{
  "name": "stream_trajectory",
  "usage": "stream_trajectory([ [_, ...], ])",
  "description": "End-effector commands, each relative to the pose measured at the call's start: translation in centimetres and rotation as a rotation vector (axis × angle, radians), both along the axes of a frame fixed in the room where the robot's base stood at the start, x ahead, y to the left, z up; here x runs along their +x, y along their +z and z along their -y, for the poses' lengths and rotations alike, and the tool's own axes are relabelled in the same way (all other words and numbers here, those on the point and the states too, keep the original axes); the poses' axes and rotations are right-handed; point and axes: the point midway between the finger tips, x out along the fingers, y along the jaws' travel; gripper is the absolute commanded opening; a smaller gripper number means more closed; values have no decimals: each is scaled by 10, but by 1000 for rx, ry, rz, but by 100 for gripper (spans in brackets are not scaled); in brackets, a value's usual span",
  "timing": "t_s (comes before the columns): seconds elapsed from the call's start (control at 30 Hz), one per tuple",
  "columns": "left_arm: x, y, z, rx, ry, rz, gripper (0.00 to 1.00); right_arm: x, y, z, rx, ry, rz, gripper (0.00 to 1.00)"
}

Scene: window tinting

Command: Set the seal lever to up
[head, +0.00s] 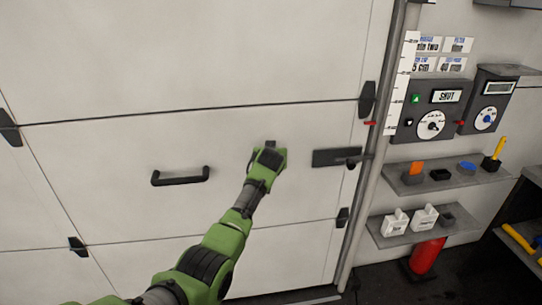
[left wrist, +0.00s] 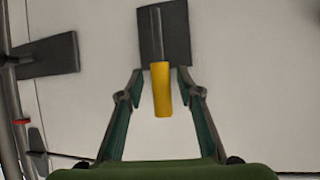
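The seal lever shows in the left wrist view as a grey bar with a yellow grip (left wrist: 161,90) on a dark plate (left wrist: 176,32). The grip points to the bottom of that view, which looks upside down against the head view. My left gripper (left wrist: 160,78) is open, its two fingers on either side of the grip with a gap at each side. In the head view my left gripper (head: 269,148) is in front of the door panel (head: 110,160) and hides the lever. My right gripper is not in view.
A black door handle (head: 181,177) is left of my gripper. A dark bolt plate (head: 336,157) is close on its right, also in the wrist view (left wrist: 50,54). Further right are a control box reading SHUT (head: 428,110) and shelves (head: 445,175) with small items.

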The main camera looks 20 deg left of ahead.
Motion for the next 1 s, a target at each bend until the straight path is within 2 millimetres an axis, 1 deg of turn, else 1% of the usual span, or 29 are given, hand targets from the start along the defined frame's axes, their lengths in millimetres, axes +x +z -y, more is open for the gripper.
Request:
stream_trajectory([
  [0.17,-12,7,6,0,-2,2,33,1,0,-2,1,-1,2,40],
  [0.27,-22,12,10,-2,-2,3,33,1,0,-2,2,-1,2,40],
  [0.7,-77,44,31,0,-3,2,33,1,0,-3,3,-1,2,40],
  [0.83,-88,51,35,0,-2,1,33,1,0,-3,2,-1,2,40],
  [1.0,-95,55,38,1,-3,0,33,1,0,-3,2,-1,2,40],
])
